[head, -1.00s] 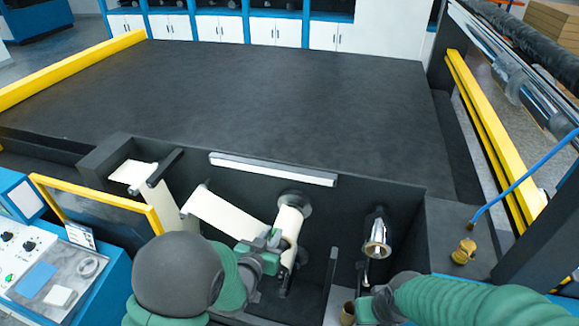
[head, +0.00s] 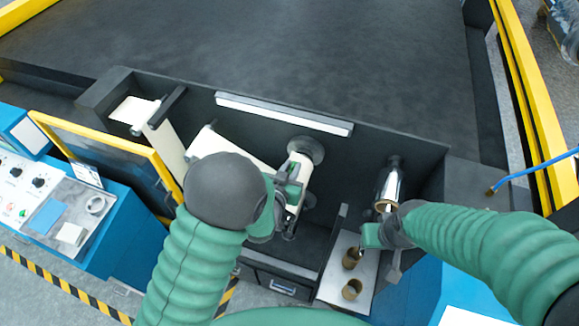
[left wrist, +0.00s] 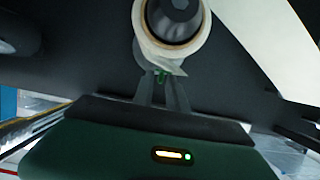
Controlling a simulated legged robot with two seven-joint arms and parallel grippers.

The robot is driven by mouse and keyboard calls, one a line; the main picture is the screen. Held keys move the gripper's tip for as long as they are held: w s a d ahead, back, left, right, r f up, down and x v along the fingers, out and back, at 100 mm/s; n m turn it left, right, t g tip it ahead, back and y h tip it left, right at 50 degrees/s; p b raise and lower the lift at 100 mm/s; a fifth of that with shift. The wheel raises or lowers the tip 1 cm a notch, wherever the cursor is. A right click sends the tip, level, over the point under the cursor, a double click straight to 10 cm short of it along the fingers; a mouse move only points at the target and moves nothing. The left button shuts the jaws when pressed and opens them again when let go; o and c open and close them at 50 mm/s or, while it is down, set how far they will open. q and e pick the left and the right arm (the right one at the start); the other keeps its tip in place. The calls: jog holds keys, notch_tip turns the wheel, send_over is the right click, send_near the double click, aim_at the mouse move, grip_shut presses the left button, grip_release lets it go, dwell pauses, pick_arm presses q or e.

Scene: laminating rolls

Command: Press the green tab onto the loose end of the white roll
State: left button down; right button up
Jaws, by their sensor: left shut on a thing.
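The white roll (head: 302,158) sits on a spindle in the dark machine bay, and a white web runs from the left towards it. In the left wrist view the roll (left wrist: 198,38) shows end-on, with its loose end (left wrist: 172,68) hanging below. My left gripper (head: 288,192) is at the roll's near side, partly hidden by my arm. Its fingers (left wrist: 162,82) are shut on the small green tab (left wrist: 162,76), which is at the loose end; firm contact is unclear. My right gripper (head: 368,238) is below a silver roll, its jaws too small to read.
The silver roll (head: 389,186) is on a spindle to the right. A dark divider (head: 333,243) separates the bays. A yellow-framed panel (head: 105,143) and a blue console (head: 105,215) are at left.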

pick_arm(q)
jog(key=shift+w+d+f, duration=0.2)
jog(key=shift+d+f, duration=0.05)
jog(key=shift+f, duration=0.3)
jog(key=shift+s+d, duration=0.1)
jog(key=shift+d, duration=0.1)
jog(key=shift+s+d+r, duration=0.15)
jog(key=shift+s, duration=0.1)
jog(key=shift+s+r, duration=0.15)
jog(key=shift+s, duration=0.3)
jog(key=shift+a, duration=0.55)
jog(key=shift+w+a+f+b, duration=0.1)
jog(key=shift+w+f+b, duration=0.25)
jog(key=shift+w+f, duration=0.1)
jog(key=shift+s+d, duration=0.25)
jog(key=shift+d, duration=0.25)
pick_arm(e)
jog(key=shift+s+d+f, duration=0.4)
jog(key=shift+d+f, duration=0.15)
jog(key=shift+f, duration=0.15)
